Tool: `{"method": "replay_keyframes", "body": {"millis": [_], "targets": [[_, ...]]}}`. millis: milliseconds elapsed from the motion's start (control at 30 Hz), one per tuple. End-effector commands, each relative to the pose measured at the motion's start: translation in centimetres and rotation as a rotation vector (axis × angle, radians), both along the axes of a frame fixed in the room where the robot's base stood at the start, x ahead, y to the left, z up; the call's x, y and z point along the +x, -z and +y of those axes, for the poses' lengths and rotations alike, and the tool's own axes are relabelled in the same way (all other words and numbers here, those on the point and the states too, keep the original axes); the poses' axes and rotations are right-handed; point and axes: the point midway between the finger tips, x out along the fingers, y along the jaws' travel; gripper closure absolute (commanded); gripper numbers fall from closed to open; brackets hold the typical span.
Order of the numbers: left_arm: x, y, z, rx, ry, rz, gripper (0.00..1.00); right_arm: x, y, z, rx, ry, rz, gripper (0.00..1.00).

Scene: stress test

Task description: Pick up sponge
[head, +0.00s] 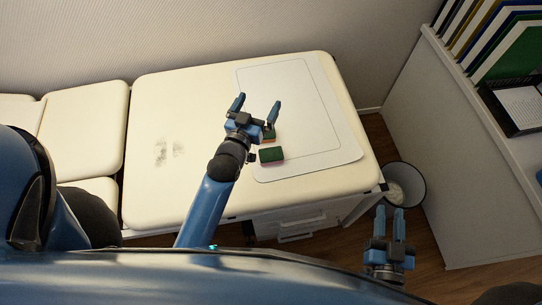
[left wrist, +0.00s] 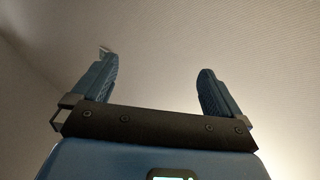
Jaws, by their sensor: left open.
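A green-topped sponge (head: 271,155) lies on the white mat (head: 330,155) on the cream padded bench. A second small block, green with an orange-brown side (head: 268,134), shows just above it, partly hidden by my left gripper. My left gripper (head: 257,103) is open and empty, its fingers pointing away past both blocks. The left wrist view also shows the open gripper (left wrist: 151,80), with only plain wall beyond its fingers and no sponge. My right gripper (head: 390,209) is off the bench at the lower right, with a narrow gap between its fingers and nothing seen in it.
The cream bench (head: 185,110) has a grey smudged patch left of my left arm. A round bin (head: 405,185) stands on the wooden floor beyond the bench's right end. A white shelf unit (head: 455,150) with binders stands at the right. The wall runs behind the bench.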

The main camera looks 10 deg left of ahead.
Motion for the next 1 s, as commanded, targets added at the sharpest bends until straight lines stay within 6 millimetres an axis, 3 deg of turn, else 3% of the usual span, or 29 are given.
{"method": "replay_keyframes", "body": {"millis": [33,200,333,467,667,833,1000], "targets": [[2.0,0.3,-0.9,-0.013,0.011,0.042,0.0,0.0,0.1,0.0,0.0,0.0,0.0,0.67],[7.4,2.6,-3.6,-0.051,0.03,0.265,0.0,0.0,0.4,0.0,0.0,0.0,0.0,0.67],[10.0,4.4,-5.3,-0.079,0.023,0.466,0.0,0.0,0.6,0.0,0.0,0.0,0.0,0.67],[11.1,6.2,-6.4,-0.099,-0.005,0.68,0.0,0.0,0.7,0.0,0.0,0.0,0.0,0.67],[9.3,9.4,-6.7,-0.113,-0.101,1.04,0.0,0.0,0.7,0.0,0.0,0.0,0.0,0.67],[4.6,12.7,-5.4,-0.104,-0.219,1.334,0.0,0.0,0.7,0.0,0.0,0.0,0.0,0.67],[1.1,13.7,-4.5,-0.1,-0.311,1.504,0.0,0.0,0.7,0.0,0.0,0.0,0.0,0.67]]}}
